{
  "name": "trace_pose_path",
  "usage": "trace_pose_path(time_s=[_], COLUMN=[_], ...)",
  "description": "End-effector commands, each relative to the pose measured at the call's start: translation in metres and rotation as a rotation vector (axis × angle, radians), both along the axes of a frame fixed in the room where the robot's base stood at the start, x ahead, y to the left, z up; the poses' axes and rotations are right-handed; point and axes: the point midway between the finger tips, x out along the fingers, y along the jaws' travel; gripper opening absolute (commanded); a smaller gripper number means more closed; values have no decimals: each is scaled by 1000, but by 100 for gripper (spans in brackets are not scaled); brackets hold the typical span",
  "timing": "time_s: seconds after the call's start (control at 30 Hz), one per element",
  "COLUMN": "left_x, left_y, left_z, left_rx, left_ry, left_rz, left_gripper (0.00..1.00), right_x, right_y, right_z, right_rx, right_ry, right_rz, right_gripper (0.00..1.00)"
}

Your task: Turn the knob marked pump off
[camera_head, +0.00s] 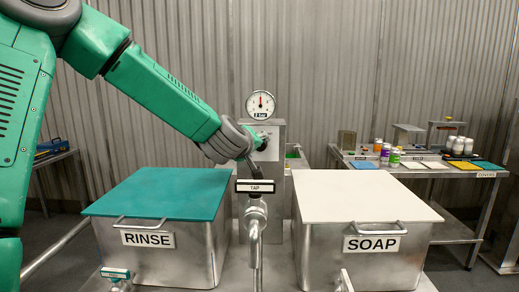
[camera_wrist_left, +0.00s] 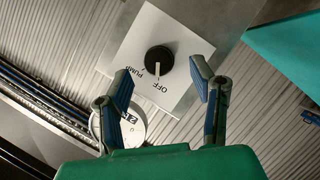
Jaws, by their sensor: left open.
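The pump knob (camera_wrist_left: 160,59) is a round black knob with a white pointer line, on a white plate (camera_wrist_left: 135,52) in the left wrist view. The plate's lettering, PUMP and OFF, appears upside down; the pointer line faces down the picture, toward this lettering. My left gripper (camera_wrist_left: 160,70) is open, with one finger on each side of the knob in the picture. I cannot tell whether the fingers touch it. In the head view my left gripper (camera_head: 257,160) reaches the metal post (camera_head: 275,185), and it and the wrist partly hide the plate. My right gripper is not in view.
A pressure gauge (camera_head: 260,105) tops the post. A sign reading TAP (camera_head: 255,186) and a metal tap (camera_head: 255,218) stand in front. Covered RINSE (camera_head: 190,255) and SOAP (camera_head: 330,255) tanks flank them. A side table (camera_head: 487,185) holds bottles and coloured covers.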

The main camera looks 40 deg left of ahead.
Motion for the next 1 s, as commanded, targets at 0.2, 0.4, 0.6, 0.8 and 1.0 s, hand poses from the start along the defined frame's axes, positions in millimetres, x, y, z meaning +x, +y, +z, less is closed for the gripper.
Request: trace_pose_path(time_s=[0.2, 0.4, 0.6, 0.8, 1.0], left_x=[-22, -24, -24, -24, -24], left_y=[-9, -9, -9, -10, -10], left_z=[6, 6, 7, 7, 30], left_rx=[-1, -2, -2, -2, -1], left_ry=[3, 3, 2, 2, 2], left_rz=[0, 1, 0, 0, 1], left_gripper=[50, 50, 50, 50, 50], right_x=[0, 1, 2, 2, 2], right_y=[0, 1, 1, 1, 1], right_z=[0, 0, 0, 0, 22], right_rx=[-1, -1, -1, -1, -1], right_ry=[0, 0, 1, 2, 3], right_rz=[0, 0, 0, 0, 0], right_gripper=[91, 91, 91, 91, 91])
